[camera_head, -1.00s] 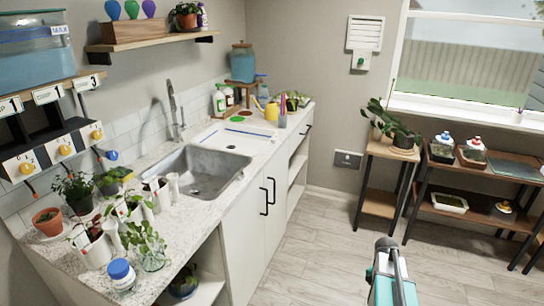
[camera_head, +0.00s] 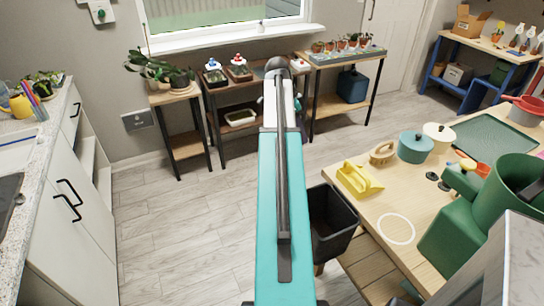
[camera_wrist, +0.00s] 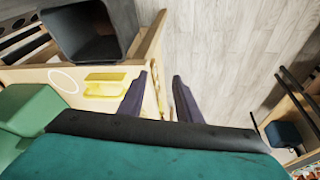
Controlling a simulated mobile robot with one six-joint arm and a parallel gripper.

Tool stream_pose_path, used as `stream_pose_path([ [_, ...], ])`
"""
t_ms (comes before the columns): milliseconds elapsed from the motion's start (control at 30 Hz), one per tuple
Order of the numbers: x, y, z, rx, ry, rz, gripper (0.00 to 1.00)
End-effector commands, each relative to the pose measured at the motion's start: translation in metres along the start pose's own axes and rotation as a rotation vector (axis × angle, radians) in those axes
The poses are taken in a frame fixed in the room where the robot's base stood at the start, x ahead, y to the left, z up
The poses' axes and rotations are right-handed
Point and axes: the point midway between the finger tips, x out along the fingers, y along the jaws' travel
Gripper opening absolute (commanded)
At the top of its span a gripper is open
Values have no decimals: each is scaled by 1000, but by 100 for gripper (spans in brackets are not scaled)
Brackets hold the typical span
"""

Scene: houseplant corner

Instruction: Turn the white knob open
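I cannot make out a white knob in either view. A white wall panel (camera_head: 95,12) with a small green knob (camera_head: 101,13) is cut off at the top left of the head view. My gripper (camera_wrist: 164,77) shows in the wrist view with its two dark fingers apart. In the head view my teal arm stretches up the middle, and the gripper's fingers cannot be made out there.
Plant shelves (camera_head: 225,98) line the back wall. Floor (camera_head: 185,225) is clear at left.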

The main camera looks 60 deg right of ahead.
Motion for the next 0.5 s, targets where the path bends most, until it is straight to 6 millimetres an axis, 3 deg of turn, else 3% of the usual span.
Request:
stream_pose_path([
  [33, -14, 3, -25, 61, 7, -1, 31],
  [200, -42, 18, -76, 212, 23, 2, 31],
  [333, -52, 25, -95, 271, 30, 3, 31],
  [500, -54, 27, -100, 287, 32, 4, 31],
])
